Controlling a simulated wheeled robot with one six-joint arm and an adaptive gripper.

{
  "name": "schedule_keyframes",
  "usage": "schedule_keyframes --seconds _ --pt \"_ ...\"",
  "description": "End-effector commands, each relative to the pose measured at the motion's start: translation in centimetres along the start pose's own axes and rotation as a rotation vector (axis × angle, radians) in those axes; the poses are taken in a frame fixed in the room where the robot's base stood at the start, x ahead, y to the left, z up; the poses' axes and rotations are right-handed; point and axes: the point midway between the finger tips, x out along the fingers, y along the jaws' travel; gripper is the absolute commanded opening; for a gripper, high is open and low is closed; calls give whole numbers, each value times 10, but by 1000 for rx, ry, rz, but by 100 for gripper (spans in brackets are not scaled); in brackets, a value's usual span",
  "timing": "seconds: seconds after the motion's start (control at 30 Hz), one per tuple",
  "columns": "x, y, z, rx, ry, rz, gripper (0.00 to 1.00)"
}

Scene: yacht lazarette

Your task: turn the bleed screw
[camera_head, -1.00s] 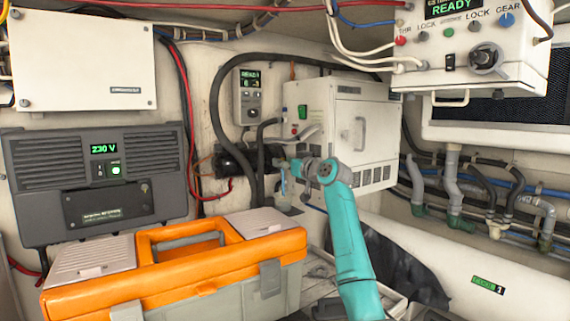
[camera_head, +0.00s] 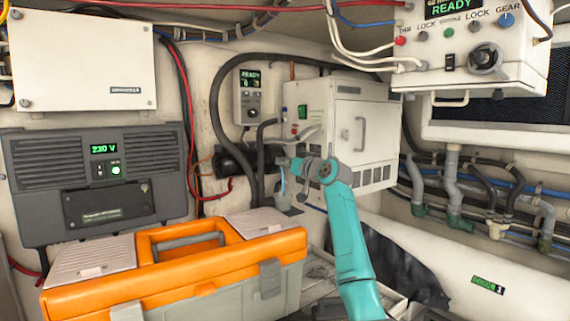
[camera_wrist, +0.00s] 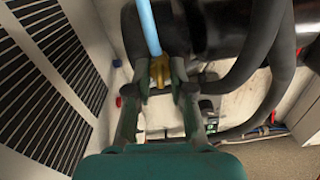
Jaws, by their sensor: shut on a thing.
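The bleed screw (camera_wrist: 160,70) shows in the wrist view as a small yellow, brass-like piece between my fingertips. My gripper (camera_wrist: 161,88) is shut on it, one dark green finger on each side. A light blue tube (camera_wrist: 148,25) runs up from the screw in the wrist view. In the head view my gripper (camera_head: 292,163) is at the black cylindrical pump body (camera_head: 236,160), left of the white cabinet. The light blue tube (camera_head: 283,182) hangs below the gripper there. The screw itself is too small to make out in the head view.
Thick black hoses (camera_head: 222,110) loop around the pump. An orange toolbox (camera_head: 185,262) stands in front on the left. A white cabinet (camera_head: 345,130) is behind my arm, and a grey charger unit (camera_head: 100,185) hangs on the left wall.

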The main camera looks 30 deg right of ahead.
Motion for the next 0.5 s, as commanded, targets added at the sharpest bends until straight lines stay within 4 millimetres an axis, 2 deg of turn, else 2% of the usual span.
schedule_keyframes --seconds 0.5 --pt "0 2 1 474 -1 0 0"
